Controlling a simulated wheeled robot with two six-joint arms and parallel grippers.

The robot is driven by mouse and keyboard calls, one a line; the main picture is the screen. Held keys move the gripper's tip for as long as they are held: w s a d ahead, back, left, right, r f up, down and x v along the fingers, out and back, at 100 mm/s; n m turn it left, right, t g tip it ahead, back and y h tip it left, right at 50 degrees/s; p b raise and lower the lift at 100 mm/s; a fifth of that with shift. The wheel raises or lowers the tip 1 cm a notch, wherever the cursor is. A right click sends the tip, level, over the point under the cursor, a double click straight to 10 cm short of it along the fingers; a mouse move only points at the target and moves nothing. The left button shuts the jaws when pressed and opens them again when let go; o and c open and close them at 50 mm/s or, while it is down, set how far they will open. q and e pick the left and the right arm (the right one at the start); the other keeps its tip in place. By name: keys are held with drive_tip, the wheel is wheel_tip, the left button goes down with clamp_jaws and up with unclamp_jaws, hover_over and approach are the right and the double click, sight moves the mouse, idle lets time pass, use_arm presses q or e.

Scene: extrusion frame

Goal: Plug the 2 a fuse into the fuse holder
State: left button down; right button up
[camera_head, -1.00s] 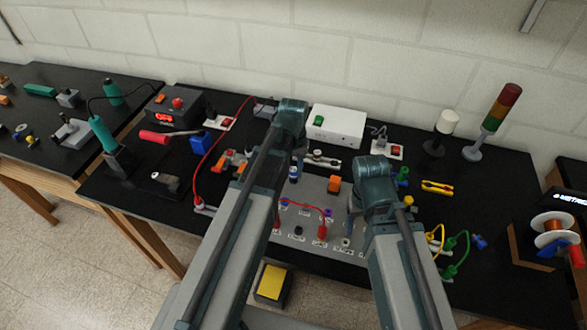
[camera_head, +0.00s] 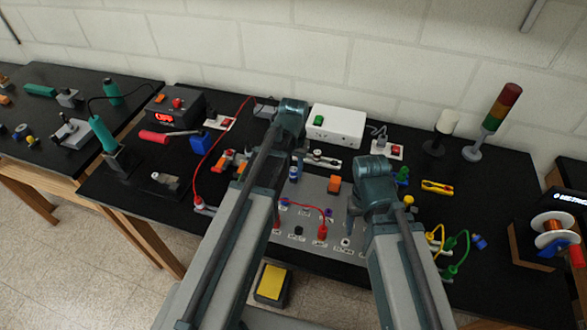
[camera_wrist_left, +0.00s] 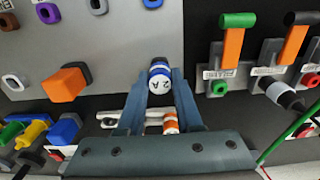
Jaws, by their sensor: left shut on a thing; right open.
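The 2 A fuse (camera_wrist_left: 160,78), a white cylinder with a blue band and a "2 A" mark, is in my left gripper (camera_wrist_left: 159,72) in the left wrist view. It faces the camera end-on, above the panel. In the head view the fuse (camera_head: 294,172) shows as a small blue piece beside my left arm. A pale bracket with an orange-banded cylinder (camera_wrist_left: 170,122) lies partly hidden behind my gripper's fingers; I cannot tell whether it is the fuse holder. My right gripper (camera_head: 352,222) is open over the panel's right side, partly hidden by its arm.
The grey panel (camera_head: 315,205) has several sockets, a red lead and an orange block (camera_head: 334,184). A white box (camera_head: 337,125) stands behind. Lever switches (camera_wrist_left: 232,45) lie beside the fuse. Yellow and green leads (camera_head: 455,250) lie at right.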

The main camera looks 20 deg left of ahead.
use_arm(q)
drive_tip(key=shift+f+b, duration=0.45)
drive_tip(key=shift+f, duration=0.05)
use_arm(e)
drive_tip(key=shift+f, duration=0.5)
use_arm(q)
drive_tip(key=c, duration=0.5)
unclamp_jaws()
drive_tip(key=shift+r, duration=0.1)
use_arm(e)
drive_tip(key=shift+r, duration=0.15)
use_arm(q)
wheel_tip(320, 180, up, 14)
drive_tip(key=p, duration=1.4)
use_arm(e)
wheel_tip(320, 180, up, 14)
use_arm(q)
drive_tip(key=shift+f, duration=0.2)
use_arm(e)
drive_tip(key=shift+f, duration=0.25)
